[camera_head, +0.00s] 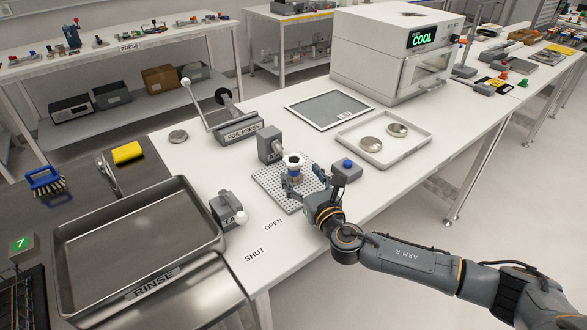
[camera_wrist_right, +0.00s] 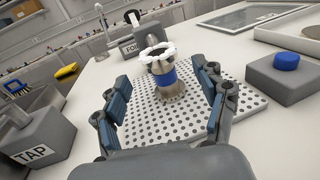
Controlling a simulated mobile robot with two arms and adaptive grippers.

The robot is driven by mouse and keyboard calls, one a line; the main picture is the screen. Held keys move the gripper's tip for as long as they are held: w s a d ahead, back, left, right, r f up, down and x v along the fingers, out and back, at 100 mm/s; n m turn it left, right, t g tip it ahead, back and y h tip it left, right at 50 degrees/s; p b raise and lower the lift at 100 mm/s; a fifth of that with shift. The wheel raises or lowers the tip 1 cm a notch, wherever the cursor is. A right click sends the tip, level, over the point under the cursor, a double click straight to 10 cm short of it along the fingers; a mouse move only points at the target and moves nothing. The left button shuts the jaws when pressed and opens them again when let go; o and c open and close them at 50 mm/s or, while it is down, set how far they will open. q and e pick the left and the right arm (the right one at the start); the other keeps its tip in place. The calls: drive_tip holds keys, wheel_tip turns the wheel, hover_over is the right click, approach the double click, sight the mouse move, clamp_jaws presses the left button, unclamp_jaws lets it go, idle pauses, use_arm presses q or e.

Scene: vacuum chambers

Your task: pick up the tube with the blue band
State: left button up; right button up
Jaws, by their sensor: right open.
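The tube with the blue band (camera_head: 294,173) has a white, lobed top and a grey lower part. It stands upright on a perforated metal plate (camera_head: 268,182). In the wrist view the blue band (camera_wrist_right: 162,77) shows in the gap between my fingers, with bare plate in front of it. My right gripper (camera_head: 303,187) is open just on the near side of the tube, its blue-padded fingers (camera_wrist_right: 161,80) to either side in the picture. I see no contact with the tube. My left gripper is not in view.
A grey block with a blue button (camera_head: 347,170) stands close right of the plate. A grey block with a shaft (camera_head: 271,146) is behind it. The TAP block (camera_head: 228,210) stands to the left. A tray with discs (camera_head: 383,152) lies farther right.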

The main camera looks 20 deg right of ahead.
sight(297, 166)
drive_tip(key=shift+w+r, duration=0.15)
drive_tip(key=shift+w, duration=0.45)
drive_tip(key=w, duration=0.3)
drive_tip(key=shift+w+a+p, duration=0.2)
drive_tip(key=shift+w+p, duration=0.05)
drive_tip(key=shift+p, duration=0.1)
drive_tip(key=shift+w, duration=0.4)
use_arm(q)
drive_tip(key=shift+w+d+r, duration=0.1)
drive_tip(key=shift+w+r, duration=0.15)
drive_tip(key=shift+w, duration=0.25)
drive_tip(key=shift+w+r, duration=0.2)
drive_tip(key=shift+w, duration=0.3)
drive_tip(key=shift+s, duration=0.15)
use_arm(e)
drive_tip(key=shift+s, duration=0.1)
drive_tip(key=c, duration=1.4)
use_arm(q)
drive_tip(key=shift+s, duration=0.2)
use_arm(e)
clamp_jaws()
